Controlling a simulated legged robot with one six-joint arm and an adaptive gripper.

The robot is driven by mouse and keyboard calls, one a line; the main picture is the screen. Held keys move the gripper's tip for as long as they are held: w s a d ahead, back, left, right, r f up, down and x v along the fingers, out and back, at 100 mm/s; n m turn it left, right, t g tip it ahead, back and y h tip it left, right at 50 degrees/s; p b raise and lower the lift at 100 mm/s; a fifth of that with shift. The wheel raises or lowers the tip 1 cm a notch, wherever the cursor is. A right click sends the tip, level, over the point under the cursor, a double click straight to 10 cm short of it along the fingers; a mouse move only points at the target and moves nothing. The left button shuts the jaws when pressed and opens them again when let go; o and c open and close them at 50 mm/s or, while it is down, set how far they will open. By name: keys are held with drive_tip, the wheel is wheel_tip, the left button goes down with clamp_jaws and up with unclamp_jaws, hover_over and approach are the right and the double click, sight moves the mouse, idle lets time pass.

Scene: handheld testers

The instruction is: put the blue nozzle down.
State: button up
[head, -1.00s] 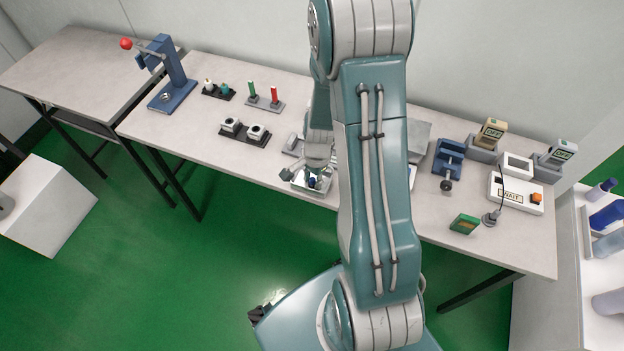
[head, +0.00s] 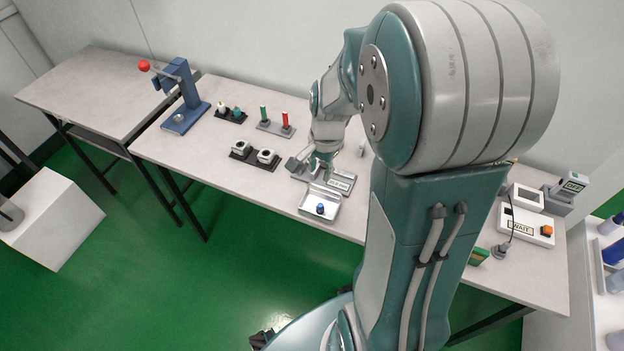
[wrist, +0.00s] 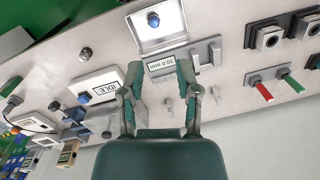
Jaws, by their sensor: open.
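The blue nozzle (head: 320,209) rests in a shallow silver tray (head: 306,208) at the front edge of the table. In the wrist view the blue nozzle (wrist: 153,20) shows near the top, inside the tray (wrist: 179,28). My gripper (head: 319,168) is behind the tray, above a grey device with a label. Its two fingers are spread and empty in the wrist view (wrist: 158,76), apart from the nozzle.
The grey labelled device (head: 338,180) lies just behind the tray. A black block with two sockets (head: 254,155) is to the left, with green and red pins (head: 275,123) behind it. A blue press (head: 183,97) stands far left. A white WAIT box (head: 524,227) is right.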

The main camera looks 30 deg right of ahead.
drive_tip(key=s+a+r+n+t, duration=0.2)
drive_tip(key=s+a+r+n, duration=0.3)
drive_tip(key=r, duration=0.3)
drive_tip(key=s+a+r+n+t+h, duration=0.1)
drive_tip(key=s+a+r+n+t, duration=0.2)
drive_tip(key=s+a+r+n, duration=0.2)
wheel_tip(320, 180, up, 3)
drive_tip(key=s+n, duration=0.2)
drive_tip(key=n, duration=0.1)
drive_tip(key=shift+s+a+r, duration=0.15)
drive_tip(key=shift+s, duration=0.1)
